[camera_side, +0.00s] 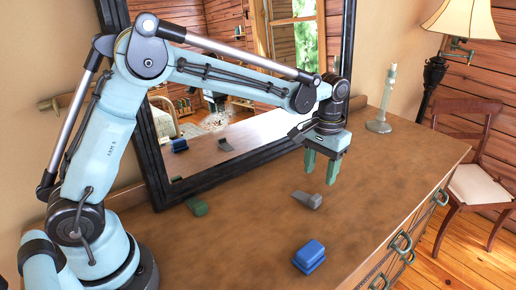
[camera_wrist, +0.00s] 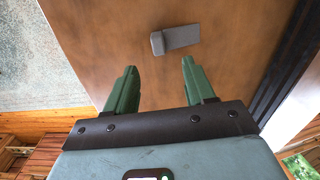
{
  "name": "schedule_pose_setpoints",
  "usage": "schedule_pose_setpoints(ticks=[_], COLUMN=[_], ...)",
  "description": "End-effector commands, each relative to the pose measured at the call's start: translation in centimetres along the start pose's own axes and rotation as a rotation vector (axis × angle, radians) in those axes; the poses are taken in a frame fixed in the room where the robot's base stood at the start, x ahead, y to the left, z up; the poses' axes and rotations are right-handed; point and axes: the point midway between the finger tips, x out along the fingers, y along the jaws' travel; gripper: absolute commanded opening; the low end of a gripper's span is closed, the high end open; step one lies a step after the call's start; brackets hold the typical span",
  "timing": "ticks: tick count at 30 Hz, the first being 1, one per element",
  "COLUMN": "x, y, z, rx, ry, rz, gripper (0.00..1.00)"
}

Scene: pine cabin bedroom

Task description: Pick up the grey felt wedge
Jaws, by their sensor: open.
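The grey felt wedge (camera_side: 308,200) lies on the wooden dresser top (camera_side: 400,175), near the middle in the side view. In the wrist view the wedge (camera_wrist: 176,39) lies beyond the fingertips, with one end thicker than the other. My gripper (camera_side: 321,174) points down above the dresser top, and its green fingers are apart and empty. In the wrist view the gripper (camera_wrist: 159,68) has a clear gap between its fingers. The wedge is apart from both fingers.
A blue block (camera_side: 309,256) sits near the front of the top. A green cylinder (camera_side: 196,206) lies by the mirror (camera_side: 168,190), which stands along the back. A pale green candlestick (camera_side: 380,120) stands at the far end. The surface around the wedge is clear.

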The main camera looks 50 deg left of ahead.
Motion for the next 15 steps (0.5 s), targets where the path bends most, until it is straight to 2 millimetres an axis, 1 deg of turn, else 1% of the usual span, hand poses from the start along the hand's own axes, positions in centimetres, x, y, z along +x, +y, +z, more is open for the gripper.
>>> schedule_pose_setpoints(ticks=[1, 3, 11, 15], x=[0.8, 1.6, 3.3, 5.3], y=[0.0, 0.0, 0.0, 0.1], z=[0.0, 0.0, 0.1, 0.3], rx=[0.000, 0.000, 0.000, 0.000], ry=[0.000, 0.001, 0.001, 0.001], rz=[0.000, 0.000, 0.000, 0.000], gripper=[0.54, 0.54, 0.54, 0.54])
